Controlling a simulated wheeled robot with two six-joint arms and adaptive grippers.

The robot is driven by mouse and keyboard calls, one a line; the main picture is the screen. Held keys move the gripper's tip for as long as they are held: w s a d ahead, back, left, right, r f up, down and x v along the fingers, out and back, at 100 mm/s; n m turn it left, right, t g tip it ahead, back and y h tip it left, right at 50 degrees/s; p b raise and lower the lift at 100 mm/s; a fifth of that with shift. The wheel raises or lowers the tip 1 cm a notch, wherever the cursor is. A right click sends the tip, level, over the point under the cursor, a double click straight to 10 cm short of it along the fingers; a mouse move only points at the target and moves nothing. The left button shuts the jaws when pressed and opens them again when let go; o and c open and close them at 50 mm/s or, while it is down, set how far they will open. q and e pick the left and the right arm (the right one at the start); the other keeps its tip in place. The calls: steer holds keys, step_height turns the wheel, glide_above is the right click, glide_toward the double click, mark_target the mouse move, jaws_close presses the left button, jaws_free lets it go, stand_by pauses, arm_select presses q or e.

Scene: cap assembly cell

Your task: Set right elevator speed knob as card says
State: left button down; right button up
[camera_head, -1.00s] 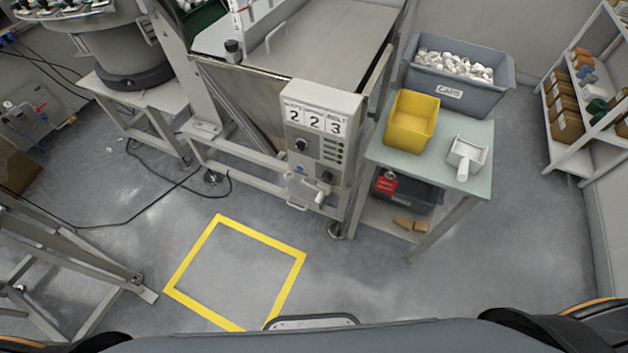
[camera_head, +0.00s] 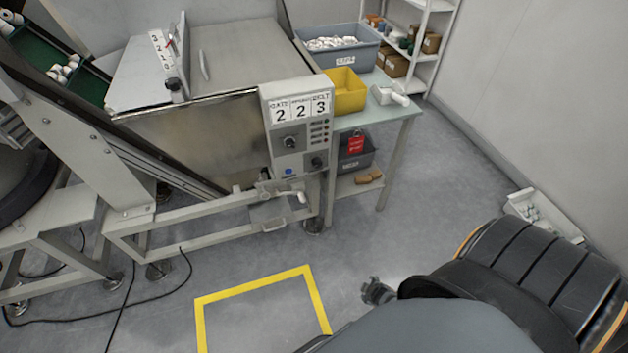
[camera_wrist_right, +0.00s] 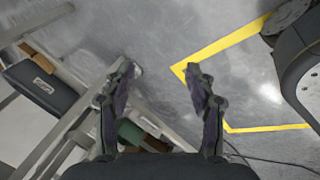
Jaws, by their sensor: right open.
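The grey control box (camera_head: 299,160) stands on the front right corner of the hopper machine, upright. White cards (camera_head: 301,108) along its top read 2, 2 and 3 in large digits; the small headings are hard to read, though the right one looks like BELT. A dark knob (camera_head: 290,142) sits at the left of the panel, and another knob (camera_head: 316,162) lower right. Their pointer settings are too small to read. My right gripper (camera_head: 376,291) is low in front, well apart from the box. In the right wrist view it is open and empty (camera_wrist_right: 158,76) above the floor. My left gripper is out of view.
A crank handle (camera_head: 298,194) sticks out below the box. Right of it is a side table (camera_head: 390,113) with a yellow bin (camera_head: 346,92) and a grey caps bin (camera_head: 350,50). A yellow floor marking (camera_head: 255,284) lies in front. A white tray (camera_head: 540,215) lies by the right wall.

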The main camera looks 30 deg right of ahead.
steer(key=w+d+r+n+t+h+b, duration=0.1)
steer(key=w+d+r+n+t+b, duration=0.2)
steer(key=w, duration=0.7)
steer(key=n+t+b, duration=1)
steer(key=n+b, duration=0.1)
steer(key=n, duration=0.4)
glide_toward(318, 166)
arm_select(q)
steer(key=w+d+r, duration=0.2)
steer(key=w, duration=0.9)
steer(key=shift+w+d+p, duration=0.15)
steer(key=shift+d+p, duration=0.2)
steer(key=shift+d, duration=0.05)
arm_select(e)
steer(key=x, duration=0.9)
steer(key=shift+r, duration=0.1)
steer(key=c, duration=1.1)
steer(key=shift+c, duration=0.3)
